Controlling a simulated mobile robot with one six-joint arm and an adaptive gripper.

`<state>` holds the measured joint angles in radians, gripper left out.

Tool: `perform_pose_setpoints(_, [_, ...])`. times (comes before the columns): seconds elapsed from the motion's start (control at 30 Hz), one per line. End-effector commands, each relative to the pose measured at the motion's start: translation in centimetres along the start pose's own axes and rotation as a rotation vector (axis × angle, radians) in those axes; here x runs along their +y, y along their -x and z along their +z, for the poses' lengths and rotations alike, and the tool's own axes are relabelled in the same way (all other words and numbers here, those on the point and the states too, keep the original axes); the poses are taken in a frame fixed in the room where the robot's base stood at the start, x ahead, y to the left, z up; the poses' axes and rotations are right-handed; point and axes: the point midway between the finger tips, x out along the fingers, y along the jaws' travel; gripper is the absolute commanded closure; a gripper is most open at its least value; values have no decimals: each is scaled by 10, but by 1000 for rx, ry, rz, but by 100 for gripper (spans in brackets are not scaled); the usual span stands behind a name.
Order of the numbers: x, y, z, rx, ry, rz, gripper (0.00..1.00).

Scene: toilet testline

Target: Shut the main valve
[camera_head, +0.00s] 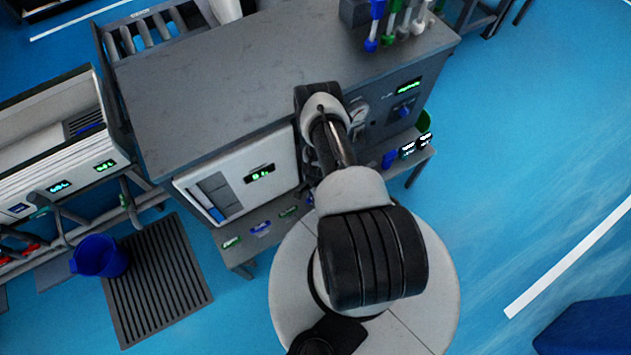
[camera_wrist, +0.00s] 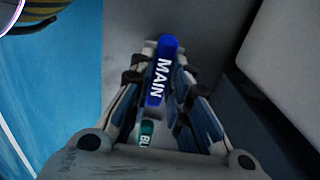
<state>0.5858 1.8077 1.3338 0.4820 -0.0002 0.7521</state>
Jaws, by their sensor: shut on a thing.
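The main valve's blue handle (camera_wrist: 160,75), marked "MAIN" in white letters, stands between the two fingers of my gripper (camera_wrist: 165,80) in the wrist view. The fingers are shut on it from both sides. A teal label (camera_wrist: 147,133) starting "BL" shows below the handle, partly hidden by the gripper. In the head view my arm reaches to the front of the grey bench (camera_head: 215,75). My gripper and the main valve are hidden behind the arm there.
A white panel with a display (camera_head: 262,174) is on the bench front, left of my arm. A lower shelf (camera_head: 240,258) carries small labels. A blue bucket (camera_head: 98,256) stands near a dark floor grate (camera_head: 158,285).

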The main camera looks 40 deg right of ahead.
Motion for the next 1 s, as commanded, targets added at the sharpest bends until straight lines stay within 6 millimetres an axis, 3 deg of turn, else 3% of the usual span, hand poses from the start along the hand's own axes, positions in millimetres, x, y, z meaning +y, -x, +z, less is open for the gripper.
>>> perform_pose_setpoints(0.33, [1,0,0,-1,-5,1,100])
perform_pose_setpoints(0.37, [1,0,0,-1,-5,1,81])
perform_pose_setpoints(0.63, [0,0,0,0,-3,1,63])
perform_pose_setpoints(1.0, [0,1,0,0,-1,0,63])
